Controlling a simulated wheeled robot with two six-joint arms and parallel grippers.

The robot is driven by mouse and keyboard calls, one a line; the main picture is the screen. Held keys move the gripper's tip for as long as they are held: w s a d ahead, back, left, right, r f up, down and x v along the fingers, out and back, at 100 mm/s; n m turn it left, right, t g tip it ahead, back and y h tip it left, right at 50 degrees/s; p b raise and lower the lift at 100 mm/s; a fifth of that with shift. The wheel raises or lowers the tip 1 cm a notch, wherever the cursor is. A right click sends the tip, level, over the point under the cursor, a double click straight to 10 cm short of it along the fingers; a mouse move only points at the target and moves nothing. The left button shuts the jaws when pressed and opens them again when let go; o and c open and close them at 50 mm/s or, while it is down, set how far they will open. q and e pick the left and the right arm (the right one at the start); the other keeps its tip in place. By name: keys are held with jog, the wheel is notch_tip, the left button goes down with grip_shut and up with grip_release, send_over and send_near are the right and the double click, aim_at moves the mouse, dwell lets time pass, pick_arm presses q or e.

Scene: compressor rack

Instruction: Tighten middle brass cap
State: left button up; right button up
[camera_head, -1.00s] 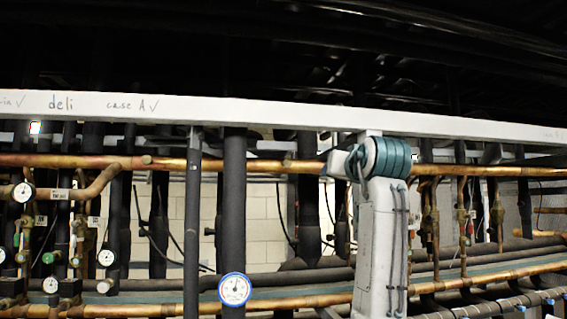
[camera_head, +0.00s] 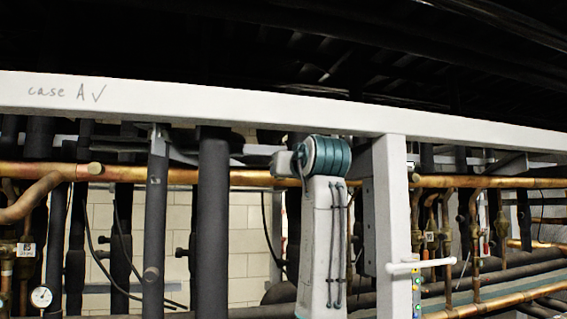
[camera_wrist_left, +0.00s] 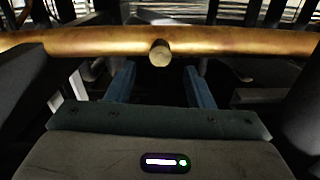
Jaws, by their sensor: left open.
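In the left wrist view a round brass cap (camera_wrist_left: 159,53) sticks out from a horizontal copper pipe (camera_wrist_left: 235,41). My left gripper (camera_wrist_left: 159,72) is open, with its two blue-grey fingers apart just below the pipe. The cap appears ahead of the gap between the fingertips, and nothing is held. I cannot tell the exact distance to the cap. In the head view the copper pipe (camera_head: 243,178) runs behind my grey and teal arm, with one cap (camera_head: 95,168) at the left and another (camera_head: 415,178) at the right. The stretch behind the arm is hidden. My right gripper is out of view.
A white beam (camera_head: 230,108) marked "case A" crosses above the pipe. A white upright post (camera_head: 392,220) stands right of my arm. Dark vertical pipes (camera_head: 212,220) stand left of it. A gauge (camera_head: 41,297) is at lower left. Dark pipes flank the gripper in the wrist view.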

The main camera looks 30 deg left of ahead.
pick_arm(q)
jog(key=p+x, duration=0.1)
jog(key=x, duration=0.3)
jog(key=shift+p, duration=0.3)
jog(key=shift+c, duration=0.7)
jog(key=shift+a, duration=0.1)
jog(key=c, duration=0.9)
jog(key=shift+o, duration=0.2)
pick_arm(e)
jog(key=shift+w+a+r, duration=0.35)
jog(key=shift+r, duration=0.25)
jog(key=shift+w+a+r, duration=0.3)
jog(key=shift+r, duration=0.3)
